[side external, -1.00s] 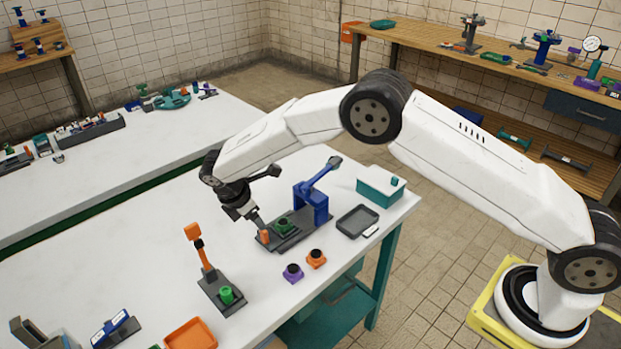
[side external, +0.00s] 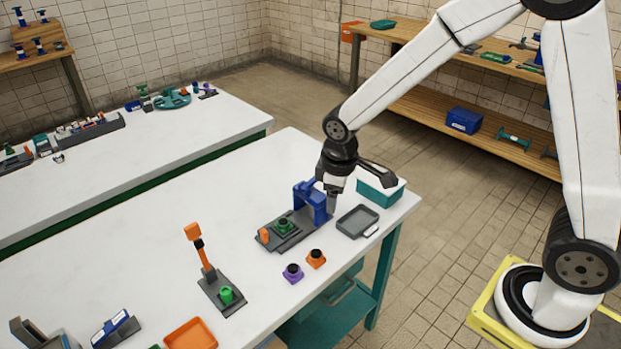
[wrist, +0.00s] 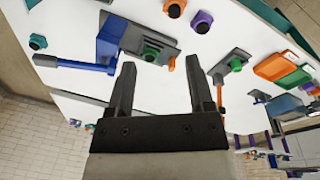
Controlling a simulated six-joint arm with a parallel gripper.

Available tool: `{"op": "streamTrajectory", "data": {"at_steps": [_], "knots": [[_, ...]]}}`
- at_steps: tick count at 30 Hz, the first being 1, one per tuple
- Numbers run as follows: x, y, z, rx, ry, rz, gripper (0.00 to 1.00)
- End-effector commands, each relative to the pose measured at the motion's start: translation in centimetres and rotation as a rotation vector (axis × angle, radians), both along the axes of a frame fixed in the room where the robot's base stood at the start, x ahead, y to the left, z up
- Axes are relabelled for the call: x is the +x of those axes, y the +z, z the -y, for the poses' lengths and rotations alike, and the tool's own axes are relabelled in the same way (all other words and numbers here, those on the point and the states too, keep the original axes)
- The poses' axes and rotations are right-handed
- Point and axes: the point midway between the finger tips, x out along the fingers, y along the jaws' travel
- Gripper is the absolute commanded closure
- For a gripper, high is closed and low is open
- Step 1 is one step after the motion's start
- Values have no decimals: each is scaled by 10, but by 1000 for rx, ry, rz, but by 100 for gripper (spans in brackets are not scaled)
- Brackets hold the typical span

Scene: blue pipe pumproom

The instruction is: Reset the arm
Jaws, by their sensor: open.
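My gripper (side external: 333,190) hangs pointing down beside the blue press (side external: 312,200) in the side view. In the wrist view my gripper (wrist: 168,95) has its two dark fingers spread apart, with nothing between them. The blue press with its lever also shows in the wrist view (wrist: 108,42). A green knob (side external: 283,225) sits on the press's grey base plate, with an orange piece (side external: 264,235) at the plate's left end. I cannot tell from the side view how close my gripper is to the press.
A grey tray (side external: 357,221) and a teal box (side external: 381,191) stand right of the press. Orange (side external: 316,258) and purple (side external: 292,272) knobs lie in front. An orange-handled fixture (side external: 205,260) stands at left. White table space is clear behind it.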

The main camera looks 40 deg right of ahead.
Motion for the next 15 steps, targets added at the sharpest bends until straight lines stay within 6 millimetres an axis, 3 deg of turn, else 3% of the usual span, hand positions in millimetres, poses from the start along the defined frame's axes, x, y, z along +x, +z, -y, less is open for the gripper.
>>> {"op": "streamTrajectory", "data": {"at_steps": [9,15], "knots": [[-74,10,25,98,-337,87,32],[-105,9,33,137,-476,123,32]]}}
